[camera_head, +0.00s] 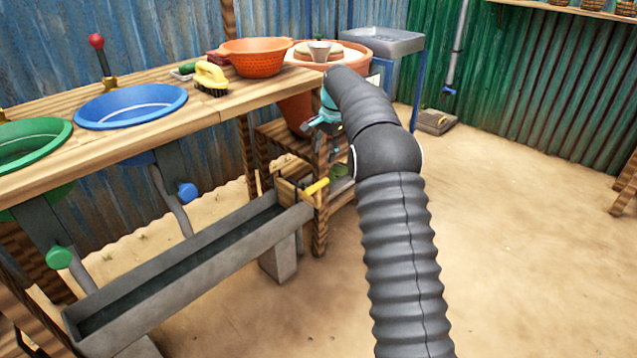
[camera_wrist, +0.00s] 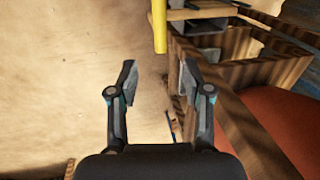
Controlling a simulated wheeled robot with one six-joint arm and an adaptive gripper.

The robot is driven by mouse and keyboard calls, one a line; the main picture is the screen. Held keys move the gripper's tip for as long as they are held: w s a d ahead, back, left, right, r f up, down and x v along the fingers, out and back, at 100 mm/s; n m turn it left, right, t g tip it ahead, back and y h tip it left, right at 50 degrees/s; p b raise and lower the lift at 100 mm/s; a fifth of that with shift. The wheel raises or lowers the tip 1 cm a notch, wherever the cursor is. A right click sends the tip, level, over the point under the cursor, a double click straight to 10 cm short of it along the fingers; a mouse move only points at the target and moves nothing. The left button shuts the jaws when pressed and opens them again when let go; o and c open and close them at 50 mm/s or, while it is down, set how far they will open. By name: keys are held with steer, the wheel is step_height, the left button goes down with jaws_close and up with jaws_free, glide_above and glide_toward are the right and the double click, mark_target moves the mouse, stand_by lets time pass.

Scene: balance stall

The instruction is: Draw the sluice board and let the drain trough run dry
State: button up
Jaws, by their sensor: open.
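The long grey drain trough (camera_head: 205,276) runs below the wooden counter in the head view, with a dark inside; I cannot tell how much water it holds. At its far right end is a small wooden frame, the sluice (camera_head: 288,192), with a yellow handle (camera_head: 317,187) sticking out. The board itself is mostly hidden. My gripper (camera_head: 322,122) is above the handle, beside the counter's end, partly hidden by my arm. In the wrist view my gripper (camera_wrist: 158,78) is open and empty. The yellow handle (camera_wrist: 159,27) shows beyond the fingertips, apart from them.
A wooden stand (camera_wrist: 262,78) and a reddish round pot (camera_wrist: 285,125) lie close to the right finger. The counter (camera_head: 215,108) carries a blue basin (camera_head: 130,105), a green basin (camera_head: 30,142), a yellow brush (camera_head: 210,77) and an orange colander (camera_head: 256,58). Open sandy floor lies right.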

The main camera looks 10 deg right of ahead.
mark_target(318, 184)
steer(key=f, duration=0.4)
steer(key=w+a+f, duration=0.1)
steer(key=f, duration=0.3)
steer(key=w+f+b, duration=0.1)
steer(key=f, duration=0.4)
steer(key=shift+a, duration=0.25)
jaws_close()
